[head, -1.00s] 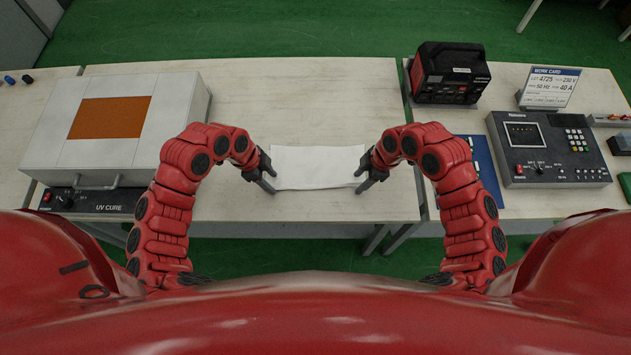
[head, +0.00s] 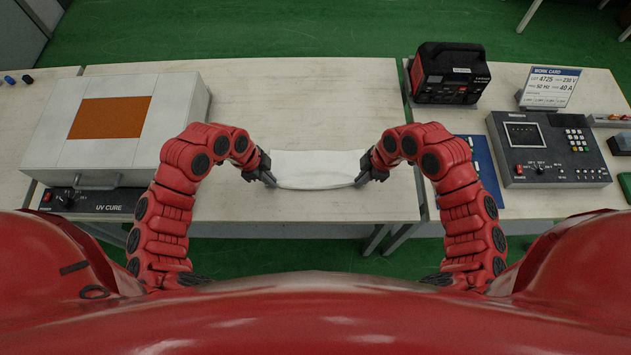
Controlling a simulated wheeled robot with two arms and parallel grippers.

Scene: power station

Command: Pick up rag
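The white rag (head: 316,168) is at the front middle of the pale table, between my two grippers. Its near edge sags in a shallow curve and shows a shaded fold. My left gripper (head: 270,181) is at the rag's left near corner and looks shut on it. My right gripper (head: 361,181) is at the right near corner and also looks shut on it. The fingertips partly hide both corners. How far the rag is off the table is hard to tell.
A UV cure box (head: 120,125) with an orange panel stands at left. At right are a black and red device (head: 449,74), a grey keypad console (head: 548,148), a work card (head: 549,87) and a blue sheet (head: 481,172). The table behind the rag is clear.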

